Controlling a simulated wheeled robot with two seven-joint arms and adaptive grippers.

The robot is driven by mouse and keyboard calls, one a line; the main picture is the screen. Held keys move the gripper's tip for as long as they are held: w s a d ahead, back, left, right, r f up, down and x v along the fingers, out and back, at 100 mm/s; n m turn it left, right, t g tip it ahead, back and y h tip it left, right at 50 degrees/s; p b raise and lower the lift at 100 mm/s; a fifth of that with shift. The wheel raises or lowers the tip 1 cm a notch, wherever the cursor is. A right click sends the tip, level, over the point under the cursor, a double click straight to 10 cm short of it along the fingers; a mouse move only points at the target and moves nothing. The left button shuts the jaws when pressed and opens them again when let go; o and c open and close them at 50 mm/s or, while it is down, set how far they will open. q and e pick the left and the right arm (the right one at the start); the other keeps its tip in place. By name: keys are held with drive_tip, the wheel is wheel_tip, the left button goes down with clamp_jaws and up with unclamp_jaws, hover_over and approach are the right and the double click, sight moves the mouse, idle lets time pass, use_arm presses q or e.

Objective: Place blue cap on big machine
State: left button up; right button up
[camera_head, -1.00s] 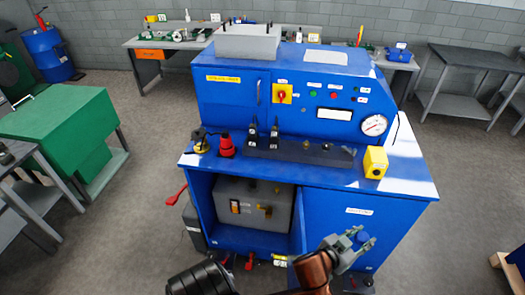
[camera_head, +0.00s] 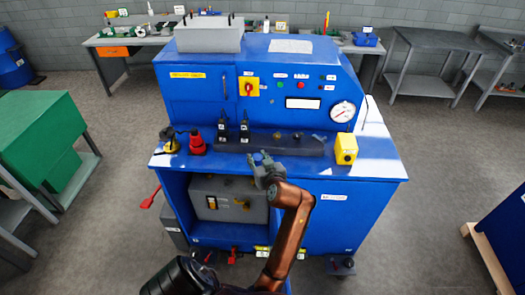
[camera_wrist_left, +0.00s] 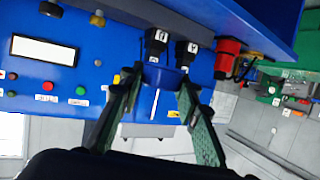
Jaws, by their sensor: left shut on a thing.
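The big machine (camera_head: 330,72) is blue and fills the middle of the head view, with a worktop (camera_head: 375,165) below its upright panel. My left gripper (camera_head: 262,163) is in front of the worktop's front edge, close to the dark bar. It is shut on the blue cap (camera_head: 258,158). In the left wrist view the blue cap (camera_wrist_left: 162,78) sits between the two green-grey fingertips (camera_wrist_left: 155,84), with the machine's panel and the black clamps behind it. My right gripper is not in view.
On the worktop stand two black clamps (camera_head: 244,131), a red fitting (camera_head: 196,143), a dark bar (camera_head: 290,146) and a yellow box (camera_head: 346,149). A grey case (camera_head: 228,199) sits in the open bay below. A green cabinet (camera_head: 40,130) is at the left.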

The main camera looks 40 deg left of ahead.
use_arm(q)
drive_tip(key=w+a+f+p, duration=0.1)
drive_tip(key=w+f, duration=0.3)
drive_tip(key=w, duration=0.4)
hover_over(277, 160)
drive_tip(key=s+d, duration=0.2)
drive_tip(key=s, duration=0.1)
drive_tip(key=f, duration=0.5)
drive_tip(key=shift+w+a+p, duration=0.1)
drive_tip(key=shift+a+p, duration=0.15)
drive_tip(key=shift+p, duration=0.05)
drive_tip(key=shift+w+f, duration=0.35)
drive_tip(key=shift+f, duration=0.05)
wheel_tip(277, 160, down, 3)
drive_tip(key=shift+w+a+r+p, duration=0.1)
drive_tip(key=shift+p, duration=0.45)
drive_tip(key=shift+f, duration=0.2)
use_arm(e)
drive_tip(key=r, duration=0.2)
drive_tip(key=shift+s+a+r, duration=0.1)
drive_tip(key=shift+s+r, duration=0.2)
use_arm(q)
drive_tip(key=shift+f, duration=0.1)
drive_tip(key=shift+f, duration=0.1)
drive_tip(key=o, duration=0.7)
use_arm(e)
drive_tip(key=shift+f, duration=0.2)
